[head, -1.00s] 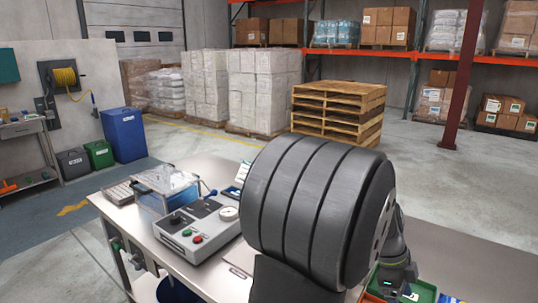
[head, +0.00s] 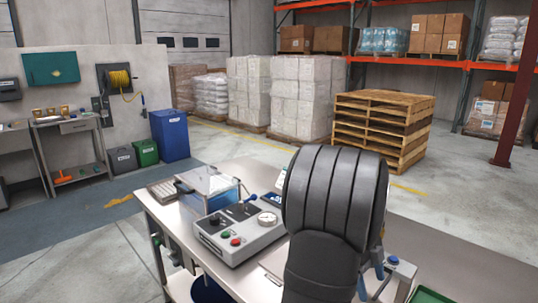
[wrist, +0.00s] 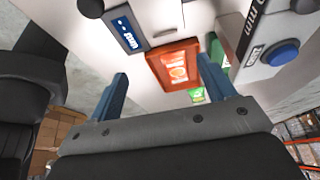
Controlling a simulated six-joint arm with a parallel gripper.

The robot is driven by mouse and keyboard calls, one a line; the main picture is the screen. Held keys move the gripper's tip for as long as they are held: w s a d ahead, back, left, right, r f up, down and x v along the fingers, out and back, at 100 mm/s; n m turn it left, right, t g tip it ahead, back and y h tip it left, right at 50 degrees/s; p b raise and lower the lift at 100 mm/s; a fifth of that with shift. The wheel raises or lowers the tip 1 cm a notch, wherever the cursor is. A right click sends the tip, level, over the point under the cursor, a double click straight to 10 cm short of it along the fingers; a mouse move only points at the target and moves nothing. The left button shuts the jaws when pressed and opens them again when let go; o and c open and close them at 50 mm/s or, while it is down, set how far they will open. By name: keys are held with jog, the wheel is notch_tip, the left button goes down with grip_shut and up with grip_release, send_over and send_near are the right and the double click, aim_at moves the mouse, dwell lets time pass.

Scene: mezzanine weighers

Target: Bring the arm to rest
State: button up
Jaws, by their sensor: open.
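My arm's dark, ribbed link fills the right-centre of the head view and hides part of the bench (head: 440,262). My gripper (wrist: 162,70) shows in the wrist view as two blue fingers standing well apart, with nothing held between them. In the head view, small blue parts that look like its fingers show just right of the arm, over the bench. An orange tray (wrist: 157,62) with small orange-and-white items lies beyond the fingertips in the wrist view.
A grey control unit (head: 240,232) with a dial and buttons and a clear-lidded box (head: 208,186) stand on the bench. A blue button (wrist: 279,53) on a grey box is close to the right finger. Stacked pallets (head: 382,128) stand behind.

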jog(key=w+a+f, duration=0.2)
jog(key=w+f, duration=0.1)
jog(key=w, duration=0.1)
jog(key=shift+a, duration=0.4)
jog(key=s+d+r, duration=0.2)
jog(key=s+d, duration=0.4)
jog(key=s, duration=0.2)
jog(key=s+d+r, duration=0.3)
jog(key=s+d, duration=0.3)
jog(key=s, duration=0.2)
jog(key=shift+w+a, duration=0.1)
jog(key=shift+w, duration=0.05)
